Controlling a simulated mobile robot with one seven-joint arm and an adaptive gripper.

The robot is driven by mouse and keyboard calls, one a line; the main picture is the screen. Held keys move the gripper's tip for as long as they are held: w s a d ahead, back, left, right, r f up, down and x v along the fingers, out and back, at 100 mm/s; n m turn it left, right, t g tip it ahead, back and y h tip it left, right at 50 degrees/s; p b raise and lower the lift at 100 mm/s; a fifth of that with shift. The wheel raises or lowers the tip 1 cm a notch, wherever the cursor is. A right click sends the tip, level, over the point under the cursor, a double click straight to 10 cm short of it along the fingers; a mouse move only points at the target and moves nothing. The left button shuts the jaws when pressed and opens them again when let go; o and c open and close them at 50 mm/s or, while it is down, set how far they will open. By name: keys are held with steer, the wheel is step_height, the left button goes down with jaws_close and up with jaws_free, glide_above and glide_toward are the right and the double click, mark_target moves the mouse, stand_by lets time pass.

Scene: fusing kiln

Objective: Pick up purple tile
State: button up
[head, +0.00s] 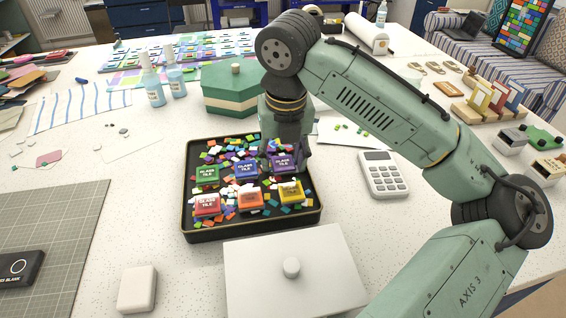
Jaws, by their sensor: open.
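The purple tile (284,165) is a small block with "GLASS TILE" lettering, at the back right of a black tray (189,190) in the head view. My gripper (287,158) points down at this tile. Its dark fingers are open, one near each side of the tile, and partly hide its back. I cannot tell whether they touch it. Blue (246,169) and green (206,175) tiles lie to its left. Red (207,205), orange (250,199) and yellow (290,191) tiles form the nearer row.
Loose coloured glass chips fill the tray around the tiles. A green hexagonal box (228,88) stands behind it. A white lidded box (295,275) is in front, and a calculator (383,174) is to the right. Two bottles (153,85) stand at the back left.

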steer(key=shift+c, duration=0.3)
steer(key=c, duration=0.9)
steer(key=shift+o, duration=0.2)
steer(key=shift+r, duration=0.1)
